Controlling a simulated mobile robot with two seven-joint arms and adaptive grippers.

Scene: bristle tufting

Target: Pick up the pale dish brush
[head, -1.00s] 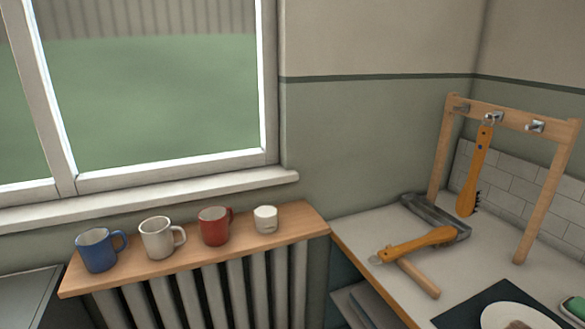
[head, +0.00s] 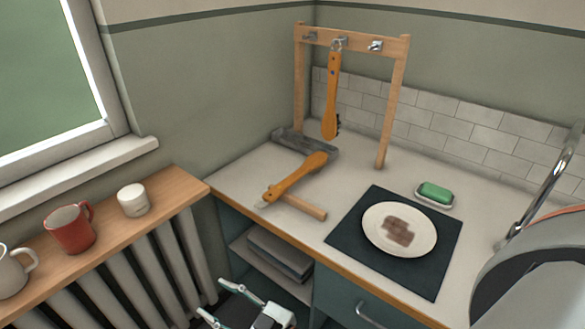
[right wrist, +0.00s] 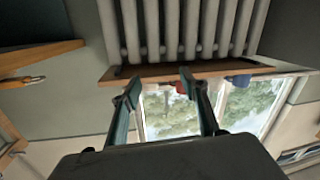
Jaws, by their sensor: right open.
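A pale wooden stick (head: 304,207), which looks like the pale brush's handle, lies on the counter. An orange-brown brush (head: 297,178) lies across it and hides the rest, so I cannot see its head. A second orange-brown brush (head: 333,95) hangs from the middle hook of the wooden rack (head: 390,100). My right gripper (head: 211,298) is open and empty, low in front of the counter and apart from the brushes. In the right wrist view its fingers (right wrist: 160,78) are spread with nothing between them. My left gripper is not in view.
A grey tray (head: 325,150) lies behind the brushes. A plate (head: 424,240) on a dark mat (head: 350,235) and a green sponge (head: 435,191) are to the right. A red mug (head: 70,230) and white cup (head: 133,200) stand on the radiator shelf (head: 172,192).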

